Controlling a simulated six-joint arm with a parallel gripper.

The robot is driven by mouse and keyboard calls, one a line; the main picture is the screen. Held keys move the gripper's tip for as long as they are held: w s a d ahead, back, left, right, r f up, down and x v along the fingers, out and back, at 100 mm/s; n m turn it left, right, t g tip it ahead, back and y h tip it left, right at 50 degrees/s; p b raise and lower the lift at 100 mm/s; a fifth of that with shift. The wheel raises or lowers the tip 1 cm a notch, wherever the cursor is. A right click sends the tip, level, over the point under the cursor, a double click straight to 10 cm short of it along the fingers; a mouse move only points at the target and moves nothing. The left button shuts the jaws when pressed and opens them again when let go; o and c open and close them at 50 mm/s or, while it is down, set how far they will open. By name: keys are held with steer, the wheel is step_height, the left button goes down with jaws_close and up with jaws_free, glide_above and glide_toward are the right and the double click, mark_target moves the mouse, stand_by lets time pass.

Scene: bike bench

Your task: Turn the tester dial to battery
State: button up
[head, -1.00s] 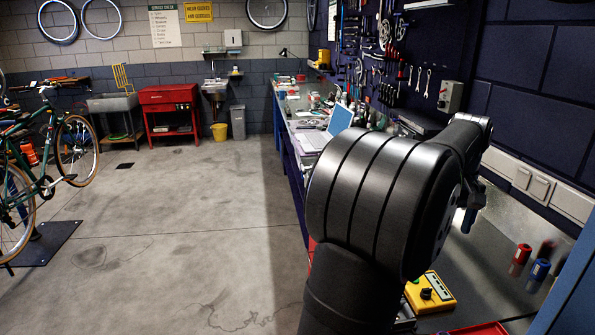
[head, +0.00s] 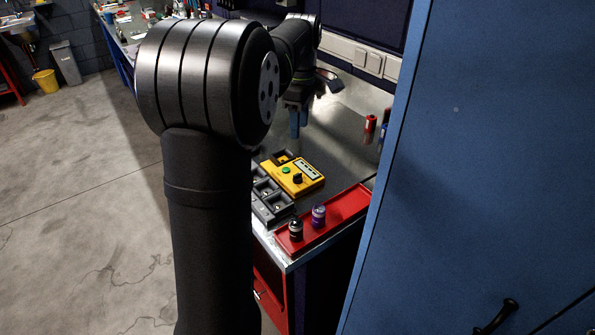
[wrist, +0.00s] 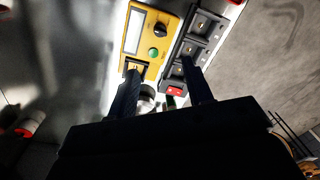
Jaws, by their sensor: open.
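The yellow tester (head: 291,174) lies on the metal bench, with a black dial (head: 298,178), a green button and a display. The dial's setting is too small to read. In the wrist view the tester (wrist: 150,64) is at the top, with its black dial (wrist: 160,29) and green button (wrist: 153,51). My gripper (head: 298,124) hangs over the bench behind the tester, apart from it. It also shows in the wrist view (wrist: 166,76), its fingers spread with nothing held between them.
A dark tray with compartments (head: 271,208) lies beside the tester. A red tray (head: 334,218) at the bench's front holds a black battery (head: 296,230) and a purple battery (head: 319,216). A red cylinder (head: 370,123) stands at the back. A blue cabinet (head: 480,150) fills the right.

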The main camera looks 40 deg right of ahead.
mark_target(298, 177)
steer(key=f, duration=1.5)
steer(key=shift+s+a+f, duration=0.15)
steer(key=shift+s+a, duration=0.15)
steer(key=shift+a, duration=0.1)
steer(key=shift+c, duration=0.3)
steer(key=c, duration=0.9)
